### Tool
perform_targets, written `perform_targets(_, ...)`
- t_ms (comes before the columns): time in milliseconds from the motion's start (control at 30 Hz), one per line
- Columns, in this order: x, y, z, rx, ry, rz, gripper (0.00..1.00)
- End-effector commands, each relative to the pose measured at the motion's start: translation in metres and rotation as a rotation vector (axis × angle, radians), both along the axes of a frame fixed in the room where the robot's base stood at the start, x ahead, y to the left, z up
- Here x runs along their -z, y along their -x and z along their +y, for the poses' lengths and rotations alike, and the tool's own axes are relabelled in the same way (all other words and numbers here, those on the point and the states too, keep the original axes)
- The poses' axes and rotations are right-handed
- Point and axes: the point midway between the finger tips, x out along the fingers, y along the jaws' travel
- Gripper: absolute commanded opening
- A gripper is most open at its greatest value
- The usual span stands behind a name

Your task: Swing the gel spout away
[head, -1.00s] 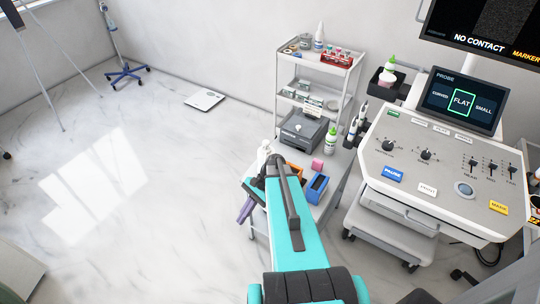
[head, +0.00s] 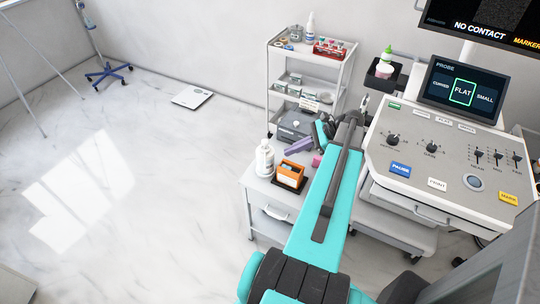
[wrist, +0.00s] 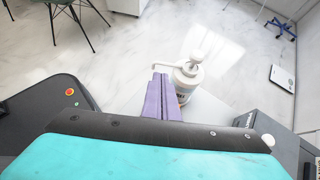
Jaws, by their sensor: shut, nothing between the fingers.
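In the wrist view the bottle (wrist: 188,82) shows a round pump head with a thin spout (wrist: 165,66) pointing left. My gripper (head: 286,150) has purple fingers, shut and empty, just to the right of the bottle in the head view. In the wrist view my gripper's fingertips (wrist: 160,76) lie close to the spout and partly overlap the bottle's left side. I cannot tell whether they touch it.
An orange box (head: 290,174) stands right of the bottle on the cart (head: 258,190). A grey box (head: 297,124) is behind my gripper. A shelf trolley (head: 312,62) stands at the back, and the ultrasound console (head: 450,150) is at the right.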

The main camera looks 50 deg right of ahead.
Motion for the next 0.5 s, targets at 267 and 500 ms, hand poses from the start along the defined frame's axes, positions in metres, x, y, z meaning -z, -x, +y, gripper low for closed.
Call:
perform_targets(267, -0.0088, 0.0120, -0.0159, 0.040, -0.005, -0.010, 0.00)
perform_targets(500, -0.0084, 0.0118, -0.0156, 0.039, -0.005, -0.010, 0.00)
